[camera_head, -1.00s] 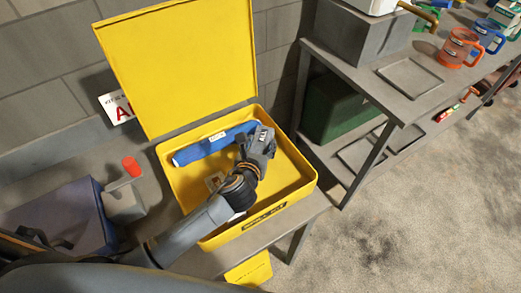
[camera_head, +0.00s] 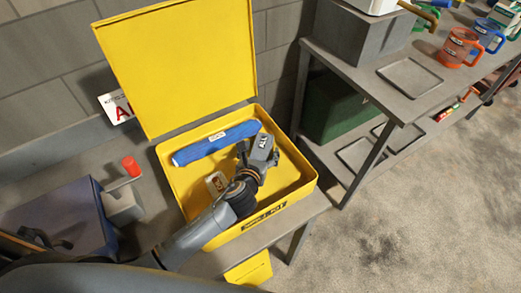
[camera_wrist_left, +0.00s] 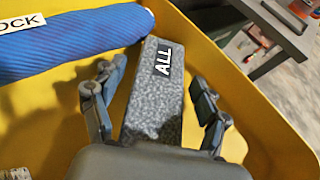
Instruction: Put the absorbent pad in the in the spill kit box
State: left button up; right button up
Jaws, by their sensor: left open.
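The absorbent pad (camera_head: 262,149) is a grey speckled block marked "ALL". It is inside the open yellow spill kit box (camera_head: 166,180), near the blue rolled sock. My left gripper (camera_head: 257,157) is low in the box at the pad's near end. In the left wrist view, the pad (camera_wrist_left: 154,95) lies between the open fingers (camera_wrist_left: 157,82), with gaps on both sides. Its far end is close to the sock; whether they touch I cannot tell. My gripper hides part of the box floor. My right gripper is not in view.
The blue sock (camera_head: 215,143) lies along the box's back wall, and a small labelled item (camera_head: 215,182) is left of my gripper. The lid (camera_head: 180,65) stands open. A grey shelf (camera_head: 350,75) is at right; a red-topped vise-like object (camera_head: 130,168) is at left.

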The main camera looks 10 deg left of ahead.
pick_arm(q)
jog(key=shift+s+r, duration=0.1)
jog(key=shift+r, duration=0.05)
jog(key=v, duration=1.1)
jog(key=shift+s+r, duration=0.15)
jog(key=shift+s, duration=0.25)
dwell(0.4)
